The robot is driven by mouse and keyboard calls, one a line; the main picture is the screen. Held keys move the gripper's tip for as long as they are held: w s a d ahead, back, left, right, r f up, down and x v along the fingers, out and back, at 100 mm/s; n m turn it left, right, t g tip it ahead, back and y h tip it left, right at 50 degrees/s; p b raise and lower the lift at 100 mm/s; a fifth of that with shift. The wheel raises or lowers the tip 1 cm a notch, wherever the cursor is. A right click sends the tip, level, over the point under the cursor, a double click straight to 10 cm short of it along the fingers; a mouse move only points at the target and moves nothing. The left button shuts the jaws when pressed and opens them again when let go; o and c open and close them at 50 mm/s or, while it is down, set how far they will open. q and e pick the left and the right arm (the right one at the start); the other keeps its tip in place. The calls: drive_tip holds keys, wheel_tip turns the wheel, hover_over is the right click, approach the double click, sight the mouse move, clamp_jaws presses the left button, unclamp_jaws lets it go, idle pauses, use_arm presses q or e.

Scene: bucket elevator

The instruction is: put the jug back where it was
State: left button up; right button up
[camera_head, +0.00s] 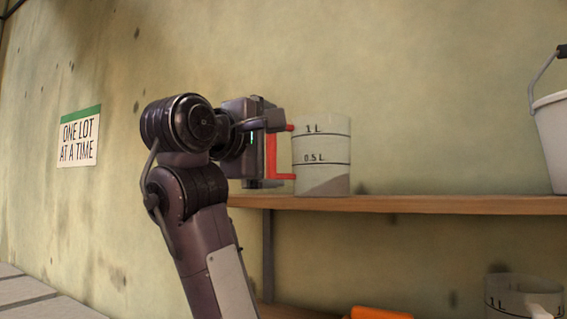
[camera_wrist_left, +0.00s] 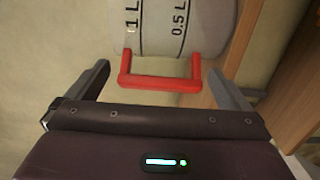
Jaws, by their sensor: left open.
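The jug (camera_head: 321,160) is a pale, see-through cylinder with 1 L and 0.5 L marks and a red handle. It stands upright on the upper wooden shelf (camera_head: 430,204), near the shelf's left end. A darker grey slanted patch shows low in it. Its handle points left towards my left gripper (camera_head: 270,143). In the left wrist view, the open fingers of my left gripper (camera_wrist_left: 158,78) are on either side of the red handle (camera_wrist_left: 160,83), with gaps between. The jug (camera_wrist_left: 165,25) is beyond the fingertips there. My right gripper is out of view.
A white bucket (camera_head: 555,135) with a dark handle stands farther right on the upper shelf. Below, another marked jug (camera_head: 497,300) and an orange object (camera_head: 380,313) show partly. A sign (camera_head: 79,137) hangs on the wall at left. The shelf between jug and bucket is clear.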

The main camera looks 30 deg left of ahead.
use_arm(q)
drive_tip(key=s+b, duration=0.3)
drive_tip(key=s, duration=0.4)
drive_tip(key=shift+s, duration=0.4)
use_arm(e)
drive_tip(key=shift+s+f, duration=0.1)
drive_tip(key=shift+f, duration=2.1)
use_arm(q)
drive_tip(key=shift+d, duration=0.1)
